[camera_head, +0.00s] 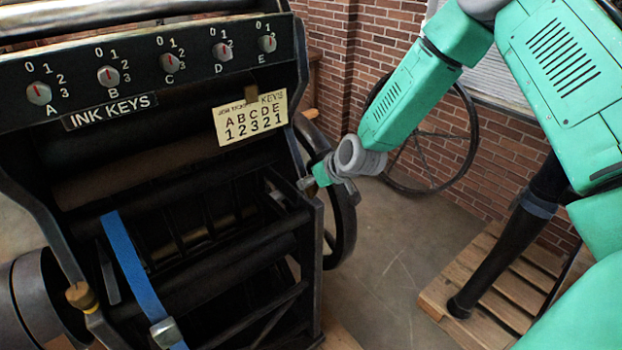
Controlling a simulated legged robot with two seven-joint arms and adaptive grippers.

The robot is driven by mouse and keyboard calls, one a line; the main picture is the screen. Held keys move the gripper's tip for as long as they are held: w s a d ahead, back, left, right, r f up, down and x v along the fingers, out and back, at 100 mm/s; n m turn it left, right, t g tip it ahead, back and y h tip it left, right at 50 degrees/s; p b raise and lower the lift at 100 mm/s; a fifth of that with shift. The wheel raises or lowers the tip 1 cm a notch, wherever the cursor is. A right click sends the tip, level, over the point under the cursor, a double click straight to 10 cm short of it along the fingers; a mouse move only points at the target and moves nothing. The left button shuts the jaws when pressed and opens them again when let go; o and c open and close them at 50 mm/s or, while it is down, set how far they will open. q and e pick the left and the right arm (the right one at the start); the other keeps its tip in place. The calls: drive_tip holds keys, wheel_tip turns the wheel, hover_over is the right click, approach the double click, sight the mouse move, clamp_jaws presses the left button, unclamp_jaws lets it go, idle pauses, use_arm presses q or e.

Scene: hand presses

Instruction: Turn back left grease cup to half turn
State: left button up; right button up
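The press (180,200) fills the left half of the view. A small brass-coloured cup-like fitting (80,295) sits low on its left side frame; it may be a grease cup, but I cannot tell whether it is the back left one. Its turn position is not readable. A similar brass-coloured piece (310,113) shows at the press's right edge. My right gripper (314,178) is at the end of the green arm, beside the press's right side frame, far from the left fitting. Its fingers are too small to read, and contact with the frame is unclear. My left gripper is out of view.
Ink key knobs lettered A to E line the upper panel (150,70), above a yellow card (250,118). A blue strap (130,260) hangs at the front. A spoked wheel (440,140) stands by the brick wall. A wooden pallet (470,325) lies right; open floor (385,240) lies between.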

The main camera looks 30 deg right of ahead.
drive_tip(key=o, duration=1.1)
drive_tip(key=shift+s+f, duration=0.1)
drive_tip(key=shift+s, duration=0.05)
drive_tip(key=shift+o, duration=0.2)
drive_tip(key=shift+d, duration=0.15)
drive_tip(key=shift+s+r, duration=0.25)
drive_tip(key=shift+r, duration=0.15)
drive_tip(key=v, duration=1.1)
drive_tip(key=shift+d, duration=0.15)
